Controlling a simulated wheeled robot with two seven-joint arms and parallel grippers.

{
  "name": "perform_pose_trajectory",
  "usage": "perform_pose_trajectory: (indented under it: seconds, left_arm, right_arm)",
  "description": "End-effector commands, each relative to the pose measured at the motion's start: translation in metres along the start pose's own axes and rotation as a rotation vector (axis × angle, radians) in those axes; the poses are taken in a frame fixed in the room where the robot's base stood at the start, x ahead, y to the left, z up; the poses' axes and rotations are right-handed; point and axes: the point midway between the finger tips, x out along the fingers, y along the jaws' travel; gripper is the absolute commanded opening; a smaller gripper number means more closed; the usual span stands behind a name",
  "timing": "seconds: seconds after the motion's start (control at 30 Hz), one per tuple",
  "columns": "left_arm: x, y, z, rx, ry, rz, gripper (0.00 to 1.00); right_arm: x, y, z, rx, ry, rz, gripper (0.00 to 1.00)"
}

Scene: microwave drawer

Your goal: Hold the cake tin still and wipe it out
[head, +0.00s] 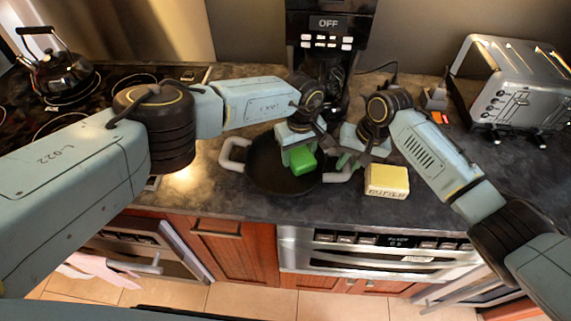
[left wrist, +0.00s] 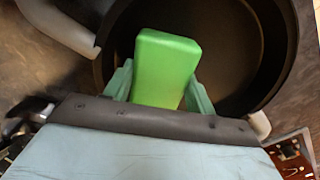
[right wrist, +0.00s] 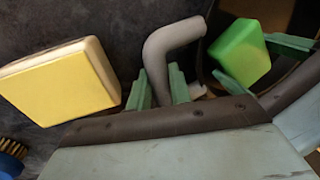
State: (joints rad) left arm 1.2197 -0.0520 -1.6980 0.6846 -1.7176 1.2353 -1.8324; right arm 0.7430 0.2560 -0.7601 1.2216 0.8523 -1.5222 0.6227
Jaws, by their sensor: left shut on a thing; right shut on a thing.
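The round black cake tin (head: 262,180) stands on the dark counter with a light grey loop handle (head: 232,155) on its left side. My left gripper (head: 299,155) is shut on a green sponge (head: 303,161) and holds it inside the tin. In the left wrist view the green sponge (left wrist: 166,65) sits between the fingers over the dark tin floor (left wrist: 225,50). Whether it touches the floor is hard to tell. My right gripper (right wrist: 163,88) is shut on the tin's right handle (right wrist: 172,42), seen between its fingers in the right wrist view.
A yellow and white block (head: 387,180) lies on the counter right of the tin. A coffee machine (head: 330,45) stands behind, a toaster (head: 510,85) at the back right, and a kettle (head: 55,68) on the stove at the left. The counter's front edge is close.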

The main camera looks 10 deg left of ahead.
Motion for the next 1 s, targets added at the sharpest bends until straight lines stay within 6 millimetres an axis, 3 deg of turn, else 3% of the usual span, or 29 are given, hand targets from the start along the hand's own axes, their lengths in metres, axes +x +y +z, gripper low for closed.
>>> perform_pose_trajectory:
  seconds: [0.53, 1.0]
  left_arm:
    - [0.002, -0.018, -0.012, -0.001, 0.001, 0.001, 0.14]
    - [-0.002, -0.02, -0.013, -0.001, 0.002, -0.001, 0.14]
  right_arm:
    - [0.001, 0.001, 0.0, 0.002, 0.001, 0.001, 0.0]
    - [0.001, 0.001, 0.0, 0.002, 0.001, 0.001, 0.0]
